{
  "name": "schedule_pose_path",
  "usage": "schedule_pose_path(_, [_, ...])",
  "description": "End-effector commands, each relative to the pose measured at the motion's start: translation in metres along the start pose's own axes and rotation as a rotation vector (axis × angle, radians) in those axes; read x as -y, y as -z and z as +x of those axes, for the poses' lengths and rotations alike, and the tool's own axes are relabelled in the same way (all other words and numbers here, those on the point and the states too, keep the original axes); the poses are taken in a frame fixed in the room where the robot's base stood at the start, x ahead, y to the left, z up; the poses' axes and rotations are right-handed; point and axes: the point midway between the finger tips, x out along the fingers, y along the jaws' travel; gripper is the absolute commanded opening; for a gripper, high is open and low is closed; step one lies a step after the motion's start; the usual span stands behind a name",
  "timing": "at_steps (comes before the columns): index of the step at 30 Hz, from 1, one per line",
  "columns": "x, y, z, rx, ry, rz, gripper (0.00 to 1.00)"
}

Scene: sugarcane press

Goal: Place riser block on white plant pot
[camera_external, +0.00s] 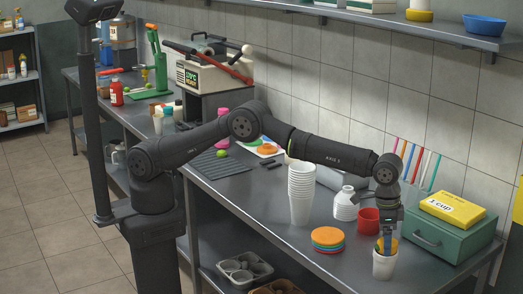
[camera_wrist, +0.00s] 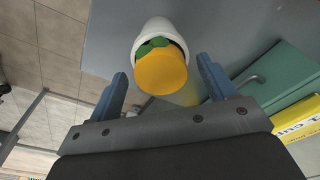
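A white cup-shaped pot (camera_external: 384,266), likely the white plant pot, stands near the table's front right edge. In the wrist view, the white pot (camera_wrist: 139,38) is seen at its mouth, with a yellow-orange rounded piece (camera_wrist: 161,73) and a green piece (camera_wrist: 152,46) in or over it. My gripper (camera_external: 386,244) is just above the pot, pointing down. In the wrist view its blue fingers (camera_wrist: 163,84) are spread, with a gap on each side of the yellow-orange piece. I cannot tell which object is the riser block.
A green box (camera_external: 446,240) bearing a yellow box (camera_external: 452,209) is close on the right.

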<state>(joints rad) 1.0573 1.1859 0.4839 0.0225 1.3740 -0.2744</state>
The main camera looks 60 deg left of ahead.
Motion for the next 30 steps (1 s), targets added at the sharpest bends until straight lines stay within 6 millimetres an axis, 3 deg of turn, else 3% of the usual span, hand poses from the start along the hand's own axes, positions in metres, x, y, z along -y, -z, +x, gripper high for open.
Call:
schedule_pose_path(7, [0.000,0.000,-0.001,-0.001,0.000,0.000,0.76])
schedule_pose_path(11, [0.000,0.001,-0.012,-0.002,-0.001,0.000,0.76])
schedule_pose_path(24, [0.000,0.001,-0.099,-0.003,-0.001,0.000,0.76])
schedule_pose_path(30, [0.000,0.001,-0.120,-0.001,0.000,0.000,0.76])
